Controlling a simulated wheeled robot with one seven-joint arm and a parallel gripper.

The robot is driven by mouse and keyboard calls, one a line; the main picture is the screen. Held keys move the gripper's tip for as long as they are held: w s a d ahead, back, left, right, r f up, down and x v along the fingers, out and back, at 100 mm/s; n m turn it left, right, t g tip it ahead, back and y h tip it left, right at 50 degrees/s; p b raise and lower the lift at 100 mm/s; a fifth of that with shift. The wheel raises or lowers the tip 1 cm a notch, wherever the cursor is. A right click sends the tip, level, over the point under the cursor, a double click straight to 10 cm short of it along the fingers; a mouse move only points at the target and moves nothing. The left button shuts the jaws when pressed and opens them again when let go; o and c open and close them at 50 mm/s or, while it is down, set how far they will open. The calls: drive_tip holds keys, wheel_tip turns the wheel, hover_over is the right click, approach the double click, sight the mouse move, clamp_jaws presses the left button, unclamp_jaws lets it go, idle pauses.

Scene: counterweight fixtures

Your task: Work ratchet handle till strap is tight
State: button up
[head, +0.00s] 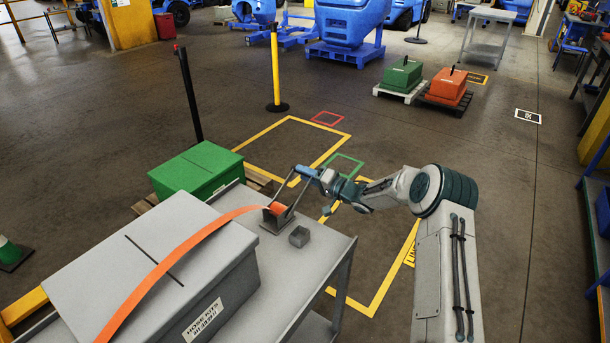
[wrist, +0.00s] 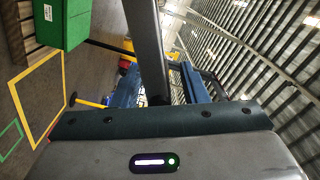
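The orange strap (head: 170,262) runs in a curved arc from the bottom left over the grey hose-kit box (head: 215,285) to the ratchet (head: 277,217) on the grey table. The strap looks bowed rather than flat on the lid. The ratchet handle (head: 282,184) stands raised, leaning up and right from the ratchet, with a blue grip at its top. My gripper (head: 322,177) is at that grip and appears shut on it; its fingertips are hard to make out. In the wrist view a dark bar (wrist: 147,45), likely a handle side, runs up from the gripper body.
A green box (head: 198,168) stands behind on a pallet and also shows in the wrist view (wrist: 62,22). A yellow post (head: 275,70) stands farther back. The floor right of my arm is clear.

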drive_tip(key=b+v, duration=0.1)
drive_tip(key=v, duration=1.2)
drive_tip(key=shift+b, duration=0.35)
